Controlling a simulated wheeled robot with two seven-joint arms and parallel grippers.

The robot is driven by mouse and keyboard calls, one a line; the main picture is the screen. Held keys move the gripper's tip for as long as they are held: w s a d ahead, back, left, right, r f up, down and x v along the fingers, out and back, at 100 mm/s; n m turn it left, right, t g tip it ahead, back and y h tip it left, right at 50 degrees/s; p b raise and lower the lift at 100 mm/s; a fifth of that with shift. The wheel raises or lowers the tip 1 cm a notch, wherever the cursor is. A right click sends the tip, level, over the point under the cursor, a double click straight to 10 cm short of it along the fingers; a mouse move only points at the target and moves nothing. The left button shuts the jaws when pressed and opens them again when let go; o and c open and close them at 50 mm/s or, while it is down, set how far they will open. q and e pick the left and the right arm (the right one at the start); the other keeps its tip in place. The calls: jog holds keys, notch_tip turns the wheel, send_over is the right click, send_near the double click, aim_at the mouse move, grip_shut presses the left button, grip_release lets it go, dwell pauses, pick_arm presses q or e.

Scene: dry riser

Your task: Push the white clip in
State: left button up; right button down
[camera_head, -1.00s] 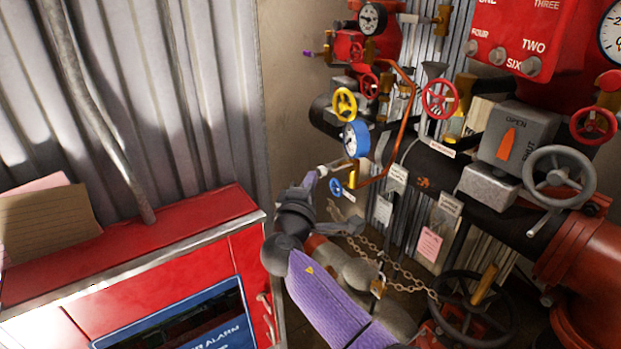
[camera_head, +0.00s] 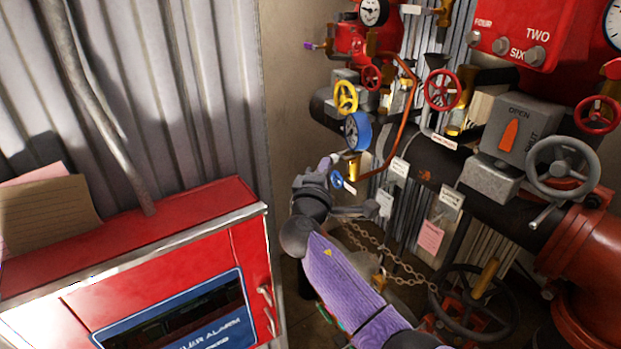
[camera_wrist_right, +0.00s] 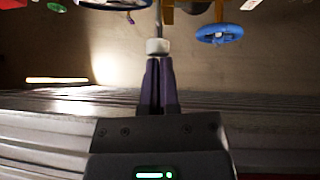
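The white clip (camera_wrist_right: 158,46) shows in the right wrist view as a small pale block on a thin stem, straight ahead of my right fingertips. In the head view the white clip (camera_head: 336,159) is a small pale piece near the blue-rimmed gauge. My right gripper (camera_head: 325,168) reaches up to it from below left. In the wrist view the purple fingers of my right gripper (camera_wrist_right: 158,62) lie close together with only a narrow dark gap. Their tips are at the clip's near side; whether they touch it I cannot tell. My left gripper is not in view.
A blue handwheel (camera_wrist_right: 217,33) is right of the clip in the wrist view. The blue-rimmed gauge (camera_head: 357,131), a yellow handwheel (camera_head: 346,97) and a copper pipe (camera_head: 408,105) stand close by. A red cabinet (camera_head: 180,215) stands left of my right arm.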

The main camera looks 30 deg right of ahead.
jog(key=r+b+v, duration=0.1)
jog(key=v, duration=0.8)
jog(key=shift+s+a+f+b, duration=0.25)
jog(key=shift+a+f+b, duration=0.15)
jog(key=shift+f, duration=0.15)
